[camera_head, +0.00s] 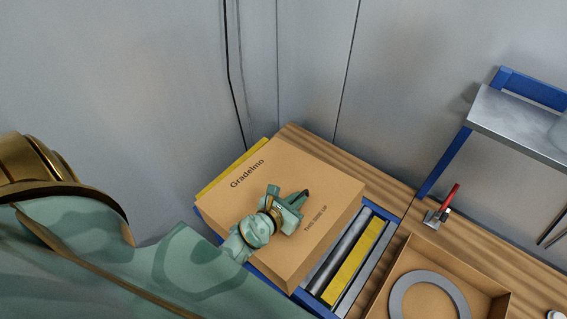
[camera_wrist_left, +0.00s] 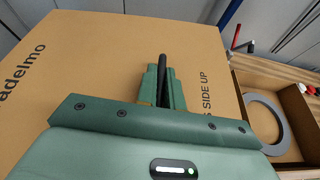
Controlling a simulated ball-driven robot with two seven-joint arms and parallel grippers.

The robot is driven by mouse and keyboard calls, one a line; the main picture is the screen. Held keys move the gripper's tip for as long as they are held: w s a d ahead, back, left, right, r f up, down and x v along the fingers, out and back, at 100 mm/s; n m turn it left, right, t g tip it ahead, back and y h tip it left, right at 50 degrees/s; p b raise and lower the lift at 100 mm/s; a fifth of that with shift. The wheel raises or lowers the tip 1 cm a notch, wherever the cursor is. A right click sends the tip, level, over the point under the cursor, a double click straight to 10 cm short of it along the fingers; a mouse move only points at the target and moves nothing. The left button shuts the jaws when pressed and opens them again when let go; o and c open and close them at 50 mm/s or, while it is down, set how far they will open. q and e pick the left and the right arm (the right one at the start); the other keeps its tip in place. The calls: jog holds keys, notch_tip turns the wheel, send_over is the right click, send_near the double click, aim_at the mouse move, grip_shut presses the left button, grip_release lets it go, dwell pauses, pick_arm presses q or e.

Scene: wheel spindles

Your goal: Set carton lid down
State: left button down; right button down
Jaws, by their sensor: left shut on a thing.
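The carton lid (camera_head: 318,190) is brown cardboard printed "Gradelmo" and "THIS SIDE UP", and it lies print side up at the middle of the head view. In the left wrist view the lid (camera_wrist_left: 110,60) fills the left and middle. My green left gripper (camera_head: 294,205) is over the middle of the lid and shut on it. A dark, narrow piece (camera_wrist_left: 163,68) shows between its fingers. The open carton (camera_head: 482,274) stands to the right, with a grey ring (camera_head: 398,297) inside. Whether the lid touches what is below it is hidden. My right gripper is not in view.
A blue-framed unit with a grey roller and a yellow bar (camera_head: 352,272) lies between lid and carton. A red-handled tool (camera_head: 448,197) is on the wooden bench (camera_head: 402,200). A blue-legged metal stand (camera_head: 520,122) rises at the right. A grey wall is behind.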

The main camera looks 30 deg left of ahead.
aim_at(284, 191)
pick_arm(q)
jog(key=shift+s+a+f, duration=0.15)
jog(key=shift+s, duration=0.2)
jog(key=shift+s+a+f+m+y+p, duration=0.15)
jog(key=shift+s+a+y+p, duration=0.15)
jog(key=shift+a, duration=0.15)
jog(key=shift+s+a+f+m+y+p, duration=0.15)
jog(key=shift+s+a+y, duration=0.15)
jog(key=shift+a, duration=0.15)
jog(key=w+a+f+b, duration=0.1)
jog(key=w+b, duration=0.1)
jog(key=w+a+f+b, duration=0.1)
jog(key=w+f+b, duration=0.1)
jog(key=w+a+f+b, duration=0.1)
jog(key=w+a+b, duration=0.1)
jog(key=w, duration=0.1)
jog(key=shift+f+b, duration=0.2)
jog(key=shift+b, duration=0.15)
jog(key=w+a+f+b, duration=0.3)
jog(key=w+f+b, duration=0.2)
jog(key=f+b, duration=0.3)
jog(key=b, duration=0.3)
jog(key=shift+f+b, duration=0.2)
jog(key=shift+b, duration=0.15)
jog(key=c, duration=1.8)
grip_release()
jog(key=shift+s+a+f, duration=0.1)
jog(key=shift+o, duration=1.3)
